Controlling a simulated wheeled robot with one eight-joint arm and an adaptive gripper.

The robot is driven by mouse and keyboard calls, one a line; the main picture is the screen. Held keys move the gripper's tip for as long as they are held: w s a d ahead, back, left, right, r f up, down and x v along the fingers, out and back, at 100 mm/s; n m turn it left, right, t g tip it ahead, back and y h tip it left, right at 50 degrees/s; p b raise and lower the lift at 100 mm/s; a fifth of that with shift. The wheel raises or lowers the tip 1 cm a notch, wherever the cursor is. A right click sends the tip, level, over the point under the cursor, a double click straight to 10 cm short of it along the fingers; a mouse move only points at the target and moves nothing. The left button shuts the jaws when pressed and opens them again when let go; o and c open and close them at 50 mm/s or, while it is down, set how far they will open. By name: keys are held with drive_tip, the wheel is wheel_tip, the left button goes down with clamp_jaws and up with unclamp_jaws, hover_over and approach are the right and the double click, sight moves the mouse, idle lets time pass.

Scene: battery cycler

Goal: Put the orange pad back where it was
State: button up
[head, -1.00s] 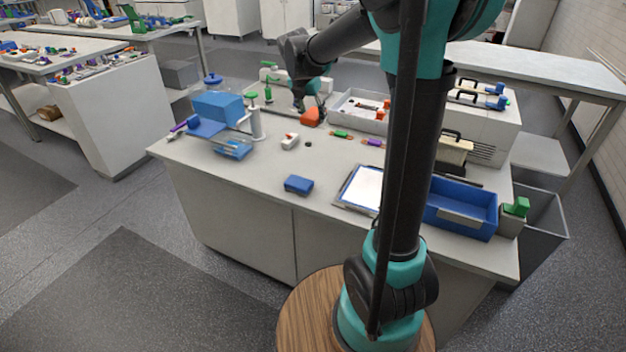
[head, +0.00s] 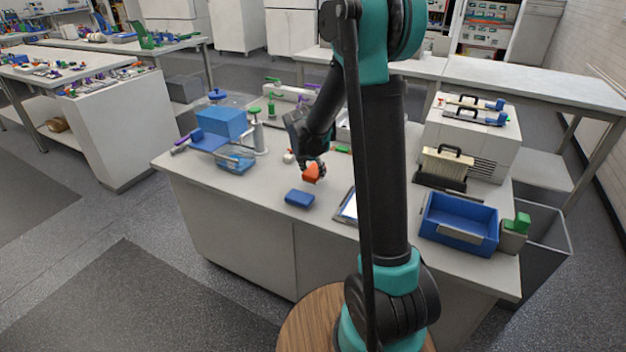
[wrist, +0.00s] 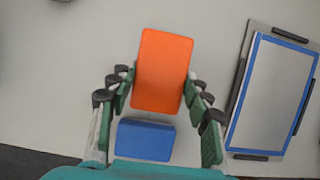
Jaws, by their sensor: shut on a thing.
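The orange pad (wrist: 162,70) is a flat rectangular block between the fingers of my gripper (wrist: 160,95) in the wrist view. My gripper is shut on it. In the head view the orange pad (head: 313,174) hangs at the fingertips of my gripper (head: 312,168), over the middle of the white bench. A blue pad (head: 300,199) lies on the bench nearer the front edge; it also shows in the wrist view (wrist: 146,140), below the orange pad. The gap between the orange pad and the bench top is hard to judge.
A blue-rimmed white board (wrist: 270,95) lies right of the pads. A blue bin (head: 458,224) and a green-topped item (head: 515,228) stand at the bench's right end. A blue box device (head: 222,122) stands at the left. The bench's front left is clear.

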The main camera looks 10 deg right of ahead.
drive_tip(key=shift+f, duration=1.8)
drive_tip(key=shift+f, duration=0.1)
drive_tip(key=o, duration=1.5)
drive_tip(key=shift+c, duration=0.2)
drive_tip(key=v, duration=1.2)
drive_tip(key=s+d+f+m+y, duration=0.1)
drive_tip(key=s+d+f+m, duration=0.1)
drive_tip(key=s+m, duration=0.6)
drive_tip(key=s+d+f+m, duration=0.2)
drive_tip(key=s+m, duration=0.7)
drive_tip(key=m, duration=0.2)
drive_tip(key=s+d+f+m+y, duration=0.1)
drive_tip(key=s+d+f+m, duration=0.1)
drive_tip(key=s+m, duration=0.7)
drive_tip(key=shift+d+f+m+t+y, duration=0.3)
drive_tip(key=shift+d+f+m, duration=0.1)
drive_tip(key=shift+d, duration=0.25)
